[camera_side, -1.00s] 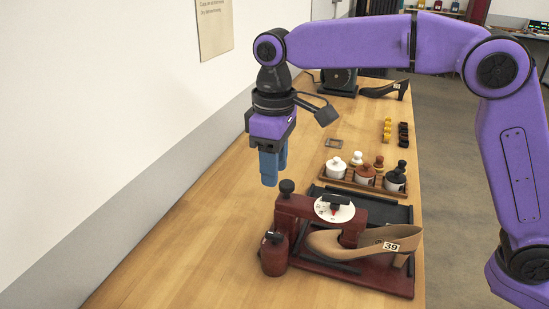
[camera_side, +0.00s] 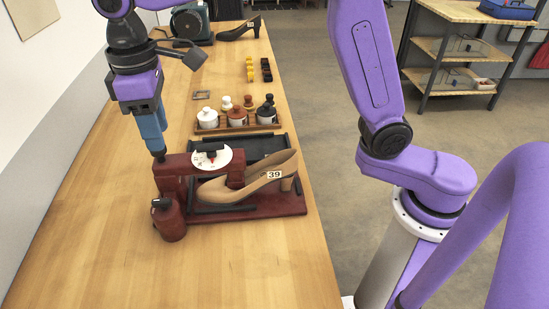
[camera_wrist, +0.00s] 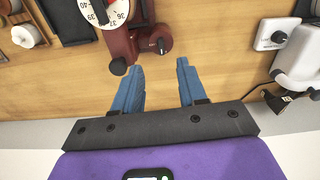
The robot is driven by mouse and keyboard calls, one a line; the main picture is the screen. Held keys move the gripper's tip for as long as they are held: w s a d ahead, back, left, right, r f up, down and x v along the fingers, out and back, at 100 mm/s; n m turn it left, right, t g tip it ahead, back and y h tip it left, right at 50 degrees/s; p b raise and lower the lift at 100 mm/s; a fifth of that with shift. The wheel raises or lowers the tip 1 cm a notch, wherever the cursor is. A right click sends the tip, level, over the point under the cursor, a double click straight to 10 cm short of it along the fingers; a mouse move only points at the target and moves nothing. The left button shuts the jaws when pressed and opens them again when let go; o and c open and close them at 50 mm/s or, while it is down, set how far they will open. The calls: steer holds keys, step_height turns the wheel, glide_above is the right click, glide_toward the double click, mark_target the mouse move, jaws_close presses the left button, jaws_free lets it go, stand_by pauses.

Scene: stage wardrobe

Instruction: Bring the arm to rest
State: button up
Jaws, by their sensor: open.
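My gripper (camera_side: 155,148) hangs with its blue fingers pointing down, just behind the dark red shoe-stretching stand (camera_side: 255,207) in the side view. In the wrist view my gripper (camera_wrist: 157,82) is open, its two blue fingers well apart with only bare wood between them. A beige heeled shoe (camera_side: 240,186) with a "39" label sits on the stand. A white dial (camera_side: 223,158) is on the stand's crossbar and also shows in the wrist view (camera_wrist: 105,8). Whether a fingertip touches the stand's knob cannot be told.
A black shoe (camera_side: 240,30) is far back. A white device (camera_wrist: 300,62) shows right in the wrist view. The table's front is clear.

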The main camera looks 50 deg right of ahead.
steer(key=s+d+f+n, duration=0.1)
steer(key=s+d+f, duration=0.3)
steer(key=s+d, duration=0.8)
steer(key=s+d+f+n, duration=0.2)
steer(key=s+d+f, duration=0.2)
steer(key=s+d, duration=0.8)
steer(key=shift+s+d+f, duration=0.4)
steer(key=shift+s, duration=0.15)
